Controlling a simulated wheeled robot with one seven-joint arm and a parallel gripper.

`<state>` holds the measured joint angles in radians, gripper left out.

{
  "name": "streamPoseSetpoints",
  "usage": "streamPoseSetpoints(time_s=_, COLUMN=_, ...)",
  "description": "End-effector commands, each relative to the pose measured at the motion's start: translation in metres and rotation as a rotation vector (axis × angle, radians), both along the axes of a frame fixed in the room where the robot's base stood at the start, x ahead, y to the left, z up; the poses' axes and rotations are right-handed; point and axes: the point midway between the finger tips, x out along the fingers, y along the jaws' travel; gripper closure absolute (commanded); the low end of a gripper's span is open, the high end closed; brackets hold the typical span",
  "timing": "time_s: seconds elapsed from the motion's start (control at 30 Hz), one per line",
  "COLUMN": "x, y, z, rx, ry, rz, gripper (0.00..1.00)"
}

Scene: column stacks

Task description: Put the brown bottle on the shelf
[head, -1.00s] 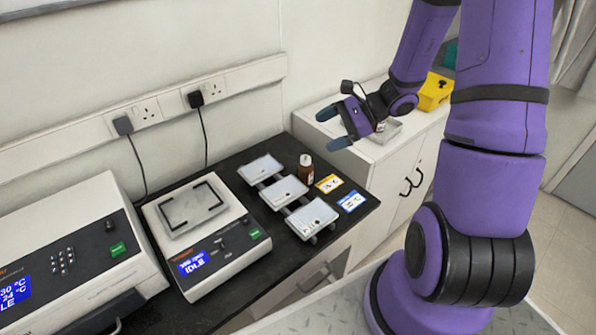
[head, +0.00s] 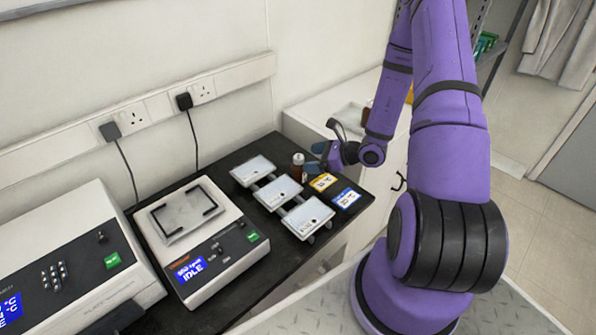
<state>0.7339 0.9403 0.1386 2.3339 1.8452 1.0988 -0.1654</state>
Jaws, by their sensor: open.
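The brown bottle (head: 297,172) with a pale cap stands upright on the black bench, beside the row of grey plates. My gripper (head: 315,157) is low over the bench, just right of the bottle, with its blue fingers pointing left at it. The fingers are open; I cannot tell whether they touch the bottle or reach around it.
Three plates on a rack (head: 281,192) lie left of the bottle. An instrument (head: 192,240) stands further left. A white cabinet (head: 320,112) stands behind, with a brownish item (head: 367,113) partly hidden by my arm.

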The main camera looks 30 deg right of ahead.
Motion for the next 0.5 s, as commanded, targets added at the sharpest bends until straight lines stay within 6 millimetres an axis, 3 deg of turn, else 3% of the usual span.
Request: streamPoseSetpoints(time_s=0.5, x=0.036, y=0.035, z=-0.019, rx=0.000, ry=0.000, rz=0.003, gripper=0.16)
